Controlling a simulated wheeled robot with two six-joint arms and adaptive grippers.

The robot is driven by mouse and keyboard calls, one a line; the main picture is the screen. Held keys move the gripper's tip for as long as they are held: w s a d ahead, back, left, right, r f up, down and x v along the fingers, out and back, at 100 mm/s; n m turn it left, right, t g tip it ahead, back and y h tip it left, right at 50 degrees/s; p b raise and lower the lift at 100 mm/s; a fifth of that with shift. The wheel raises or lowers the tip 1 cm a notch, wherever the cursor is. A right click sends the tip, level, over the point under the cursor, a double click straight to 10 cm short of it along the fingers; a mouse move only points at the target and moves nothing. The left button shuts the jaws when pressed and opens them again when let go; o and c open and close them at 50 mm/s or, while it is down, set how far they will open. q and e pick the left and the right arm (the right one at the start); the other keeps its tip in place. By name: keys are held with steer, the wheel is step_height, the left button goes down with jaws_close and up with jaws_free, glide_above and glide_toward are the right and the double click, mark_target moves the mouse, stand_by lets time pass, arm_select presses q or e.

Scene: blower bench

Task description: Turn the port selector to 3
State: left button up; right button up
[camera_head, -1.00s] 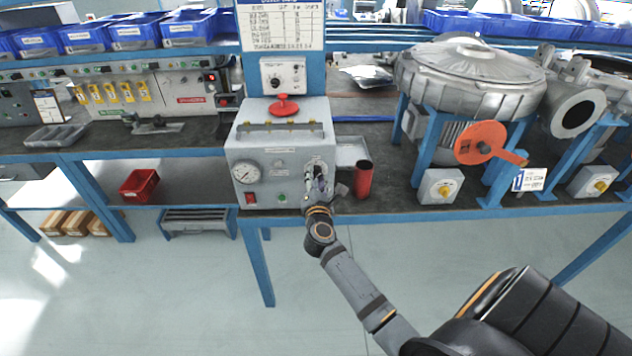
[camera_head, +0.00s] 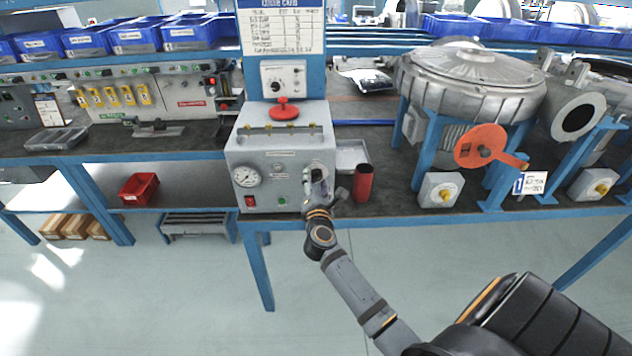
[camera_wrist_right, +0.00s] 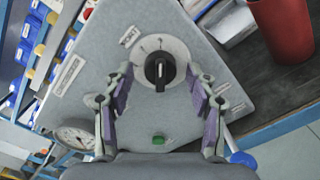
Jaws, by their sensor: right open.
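The port selector (camera_wrist_right: 159,69) is a black knob on a round pale dial, on the front panel of a grey test box (camera_head: 276,152). In the right wrist view the knob lies between and just beyond my open right fingers (camera_wrist_right: 160,105), and they do not appear to touch it. In the head view my right gripper (camera_head: 318,190) is in front of the box's right side and partly hides the dial. The dial's numbers are too small to read. My left gripper is not in view.
The box also carries a gauge (camera_head: 246,175), a green button (camera_wrist_right: 158,138), a red switch (camera_head: 250,201) and a red handwheel (camera_head: 285,109) on top. A red cylinder (camera_head: 363,183) stands close to its right. A large blower (camera_head: 470,75) is farther right.

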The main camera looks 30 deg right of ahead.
steer(key=v, duration=1.2)
